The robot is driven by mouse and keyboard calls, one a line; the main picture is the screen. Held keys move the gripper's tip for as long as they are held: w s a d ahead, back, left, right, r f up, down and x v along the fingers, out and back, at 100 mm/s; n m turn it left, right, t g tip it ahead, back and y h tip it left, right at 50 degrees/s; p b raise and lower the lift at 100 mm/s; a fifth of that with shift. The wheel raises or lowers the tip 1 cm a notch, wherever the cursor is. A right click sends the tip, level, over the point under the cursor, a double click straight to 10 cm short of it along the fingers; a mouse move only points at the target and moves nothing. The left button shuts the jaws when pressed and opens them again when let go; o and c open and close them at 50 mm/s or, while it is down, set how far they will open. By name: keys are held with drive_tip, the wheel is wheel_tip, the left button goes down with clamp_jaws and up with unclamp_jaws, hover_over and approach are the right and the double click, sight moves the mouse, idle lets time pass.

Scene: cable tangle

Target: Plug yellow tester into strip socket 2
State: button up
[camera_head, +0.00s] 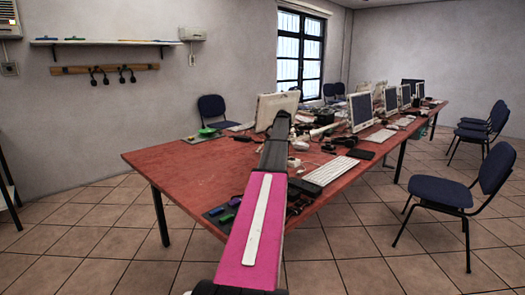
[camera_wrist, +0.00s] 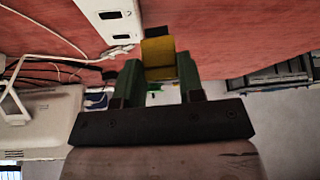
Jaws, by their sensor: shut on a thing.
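The yellow tester (camera_wrist: 158,52) is between the two green fingers of my gripper (camera_wrist: 160,72) in the wrist view. My gripper is shut on it. A dark end of the tester shows at the top of its yellow body. The white power strip (camera_wrist: 108,14) lies on the red table just left of the tester, with dark socket openings. The tester appears apart from the strip, and the socket numbers cannot be read. In the head view my arm reaches over the table and hides the tester; a white piece near the arm's end may be the strip, but I cannot tell.
The red table (camera_head: 165,156) holds monitors (camera_head: 362,111), a white keyboard (camera_head: 330,171) and several cables. In the wrist view, white and black cables (camera_wrist: 50,58) lie left of my gripper, near a white monitor casing (camera_wrist: 45,122). Bare table shows right of the tester.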

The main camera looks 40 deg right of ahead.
drive_tip(key=d+r+m+t, duration=0.2)
drive_tip(key=d+r, duration=0.1)
drive_tip(key=d, duration=0.2)
drive_tip(key=shift+h, duration=0.4)
drive_tip(key=shift+w+f, duration=0.1)
drive_tip(key=shift+f, duration=2.35)
drive_tip(key=shift+f, duration=1.2)
drive_tip(key=shift+a, duration=0.1)
drive_tip(key=o, duration=1.1)
drive_tip(key=v, duration=1.1)
drive_tip(key=shift+f, duration=0.15)
